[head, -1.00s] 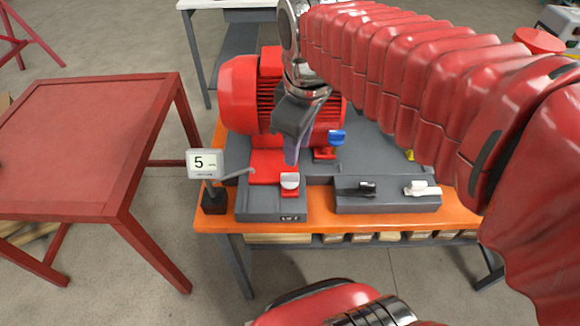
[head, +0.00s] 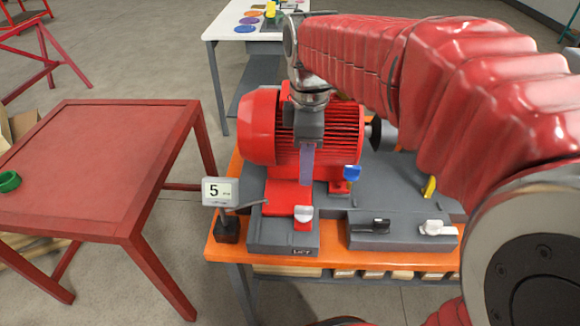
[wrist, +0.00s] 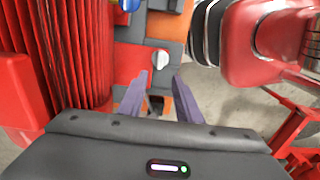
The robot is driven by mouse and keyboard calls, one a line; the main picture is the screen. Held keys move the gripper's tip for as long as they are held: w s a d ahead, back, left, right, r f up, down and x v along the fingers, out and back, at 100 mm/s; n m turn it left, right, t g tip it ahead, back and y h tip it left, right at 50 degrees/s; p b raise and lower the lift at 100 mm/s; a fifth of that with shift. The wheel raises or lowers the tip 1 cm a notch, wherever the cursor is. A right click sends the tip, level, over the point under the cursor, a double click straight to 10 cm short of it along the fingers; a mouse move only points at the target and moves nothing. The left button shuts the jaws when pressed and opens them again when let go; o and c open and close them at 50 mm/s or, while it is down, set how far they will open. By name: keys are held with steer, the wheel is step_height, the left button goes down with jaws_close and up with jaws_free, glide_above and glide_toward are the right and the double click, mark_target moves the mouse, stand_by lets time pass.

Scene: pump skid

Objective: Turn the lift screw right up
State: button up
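The lift screw has a white knob (head: 303,213) on the grey block marked LIFT, at the front of the orange bench. It also shows in the wrist view as a white knob (wrist: 160,58) with a dark slot or shadow line, just beyond my fingertips. My gripper (head: 307,180) hangs above and behind the knob, pointing down, in front of the red motor (head: 318,140). In the wrist view my gripper (wrist: 160,77) has its two purple fingers apart with nothing between them. A display (head: 219,191) beside the block reads 5; its small unit text is unclear.
A blue knob (head: 352,173) stands right of the motor's foot. A black knob (head: 375,225) and a white lever-like knob (head: 437,228) sit on the grey block to the right. A yellow piece (head: 429,187) lies behind them. A red table (head: 95,170) is at left.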

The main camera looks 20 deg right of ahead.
mark_target(304, 208)
step_height(304, 208, down, 13)
steer(key=shift+f, duration=0.15)
stand_by(0.4)
steer(key=shift+c, duration=0.2)
